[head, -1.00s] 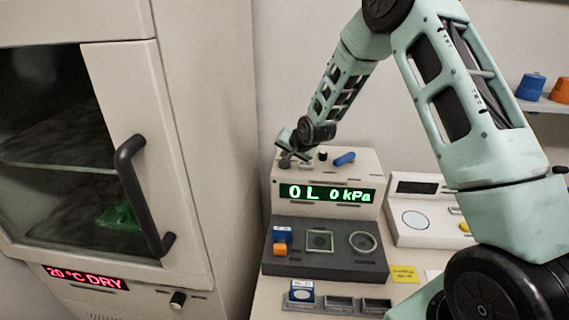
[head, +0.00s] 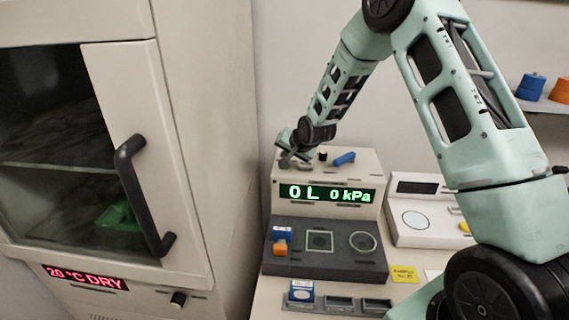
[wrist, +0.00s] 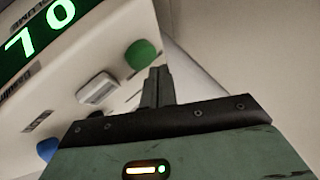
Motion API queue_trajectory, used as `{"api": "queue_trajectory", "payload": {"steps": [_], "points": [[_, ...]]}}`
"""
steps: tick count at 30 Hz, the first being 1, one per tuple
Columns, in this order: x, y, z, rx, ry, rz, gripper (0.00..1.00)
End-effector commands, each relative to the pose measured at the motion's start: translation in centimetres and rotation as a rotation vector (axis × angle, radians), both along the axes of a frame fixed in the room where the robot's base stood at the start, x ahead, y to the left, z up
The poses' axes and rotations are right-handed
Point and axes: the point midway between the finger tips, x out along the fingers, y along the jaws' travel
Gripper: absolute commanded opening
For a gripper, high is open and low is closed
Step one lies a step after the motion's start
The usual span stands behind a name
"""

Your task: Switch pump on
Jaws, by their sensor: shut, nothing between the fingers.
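The pump unit (head: 369,209) is a beige console with a green-lit display (head: 327,194) reading 0 L and 0 kPa. My gripper (head: 287,162) is at the left end of its top in the head view and hides part of it. In the wrist view my gripper (wrist: 157,85) has its fingers together and empty. A green round button (wrist: 143,55) lies just beyond the fingertips, slightly left. A pale rocker-like switch (wrist: 97,89) is further left. I cannot tell whether the fingers touch anything.
A blue lever (head: 344,158) and a black knob (head: 323,156) stand on the console top. A dark panel (head: 290,260) with fittings lies in front. A drying oven (head: 195,150) with a dark handle (head: 130,190) stands left. A white scale (head: 418,235) is at right.

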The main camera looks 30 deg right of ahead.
Motion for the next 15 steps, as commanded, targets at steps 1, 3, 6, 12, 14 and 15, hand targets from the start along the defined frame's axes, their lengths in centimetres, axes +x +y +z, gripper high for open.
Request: {"api": "queue_trajectory", "payload": {"steps": [1, 3, 6, 12, 14, 15], "points": [[0.0, 0.0, 0.0, 0.0, 0.0, 0.0, 0.0], [0.0, 0.0, 0.0, 0.0, 0.0, 0.0, 0.0], [0.0, 0.0, -0.02, 0.0, 0.0, 0.0, 0.0], [-0.01, -0.02, -0.61, 0.0, 0.0, 0.0, 0.0], [-0.01, -0.02, -0.83, 0.001, 0.0, -0.001, 0.0], [-0.01, -0.02, -0.91, 0.001, 0.0, -0.001, 0.0]]}}
